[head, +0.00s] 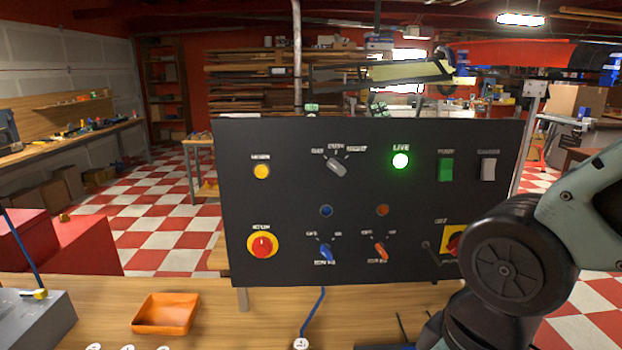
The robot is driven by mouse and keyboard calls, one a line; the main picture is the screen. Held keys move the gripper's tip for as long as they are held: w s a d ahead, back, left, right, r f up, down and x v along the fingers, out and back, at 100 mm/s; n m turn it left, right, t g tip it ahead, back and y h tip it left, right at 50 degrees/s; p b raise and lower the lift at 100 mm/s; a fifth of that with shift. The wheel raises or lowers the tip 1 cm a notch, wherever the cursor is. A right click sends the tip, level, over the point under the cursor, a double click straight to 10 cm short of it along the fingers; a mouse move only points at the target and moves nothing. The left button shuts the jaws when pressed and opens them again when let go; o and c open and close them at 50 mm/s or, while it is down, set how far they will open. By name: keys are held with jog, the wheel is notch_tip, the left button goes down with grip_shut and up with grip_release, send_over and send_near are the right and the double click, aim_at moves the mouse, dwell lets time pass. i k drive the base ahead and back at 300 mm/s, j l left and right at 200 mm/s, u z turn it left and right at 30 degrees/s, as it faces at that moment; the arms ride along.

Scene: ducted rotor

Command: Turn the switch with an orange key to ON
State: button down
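The switch with the orange key (380,252) is in the lower middle of the black panel (290,190). Small marks sit above it at its left and right; they look like OFF and ON but are hard to read. The orange key slants from upper left to lower right, its upper end toward the left mark. A dark orange lamp (382,210) sits above it and looks unlit. My arm's dark round joint is at the lower right, in front of the panel's corner. My gripper is not clearly visible.
A similar blue-key switch (326,253) is left of the orange one. A red button (262,245) is at lower left. A yellow-backed rotary switch (453,240) is partly hidden by my arm. The LIVE lamp (400,161) glows green. An orange tray (166,313) lies on the bench.

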aim_at(379, 246)
jog(key=u, duration=1.8)
jog(key=z, duration=1.7)
jog(key=i+l, duration=0.2)
jog(key=l, duration=0.15)
jog(key=i+l, duration=0.2)
jog(key=l, duration=0.15)
jog(key=i+l, duration=0.2)
jog(key=l+u, duration=0.05)
jog(key=l, duration=0.05)
